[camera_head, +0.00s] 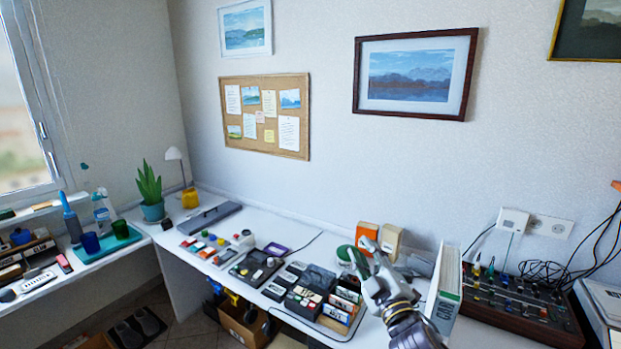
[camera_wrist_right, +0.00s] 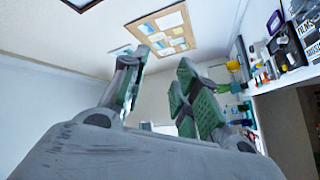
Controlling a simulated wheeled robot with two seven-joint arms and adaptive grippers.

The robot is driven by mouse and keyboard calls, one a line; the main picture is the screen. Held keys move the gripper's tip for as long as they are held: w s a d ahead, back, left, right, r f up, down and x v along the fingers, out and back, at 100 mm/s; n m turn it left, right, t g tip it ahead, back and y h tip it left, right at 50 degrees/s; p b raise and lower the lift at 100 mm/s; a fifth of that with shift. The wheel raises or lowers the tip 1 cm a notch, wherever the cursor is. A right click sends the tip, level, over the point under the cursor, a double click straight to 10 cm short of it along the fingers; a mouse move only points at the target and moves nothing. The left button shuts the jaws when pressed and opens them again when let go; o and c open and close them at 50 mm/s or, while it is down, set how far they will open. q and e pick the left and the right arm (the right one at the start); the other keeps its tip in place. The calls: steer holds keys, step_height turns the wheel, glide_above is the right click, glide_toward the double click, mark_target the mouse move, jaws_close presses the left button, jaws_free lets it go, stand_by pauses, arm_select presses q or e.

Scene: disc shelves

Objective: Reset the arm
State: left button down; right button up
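My right gripper (camera_head: 364,252) is raised over the right part of the white desk in the head view, with its fingers pointing up and left. In the right wrist view its two fingers (camera_wrist_right: 160,72) stand apart, with green pads and nothing between them. The gripper is open and empty. My left gripper does not show in either view.
A box of upright discs (camera_head: 341,304) stands left of my right gripper, and a white binder (camera_head: 445,289) stands close to its right. Orange (camera_head: 367,233) and beige (camera_head: 391,241) boxes stand behind it. A dark mixer-like panel (camera_head: 520,305) lies further right.

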steer(key=s+d+f+m+g+h, duration=0.3)
steer(key=s+d+f+m+g, duration=0.1)
steer(key=f, duration=0.5)
steer(key=s+d+f+m+g+h, duration=0.2)
steer(key=s+d+f+m+g, duration=0.15)
steer(key=f, duration=0.55)
steer(key=s+d+f+m+g, duration=0.15)
steer(key=s+f+g, duration=0.35)
steer(key=s, duration=0.5)
steer(key=s+f+m+g, duration=0.2)
steer(key=s+f+g, duration=0.2)
steer(key=s+f, duration=0.6)
steer(key=f, duration=1.4)
steer(key=s+f, duration=0.2)
steer(key=f, duration=1.4)
steer(key=s+d+f+g, duration=0.1)
steer(key=s+d+f, duration=0.1)
steer(key=s+f, duration=0.8)
steer(key=s+d+f+g, duration=0.1)
steer(key=s+d+f, duration=0.2)
steer(key=s+f, duration=0.7)
steer(key=shift+s+d, duration=0.3)
steer(key=shift+s, duration=0.5)
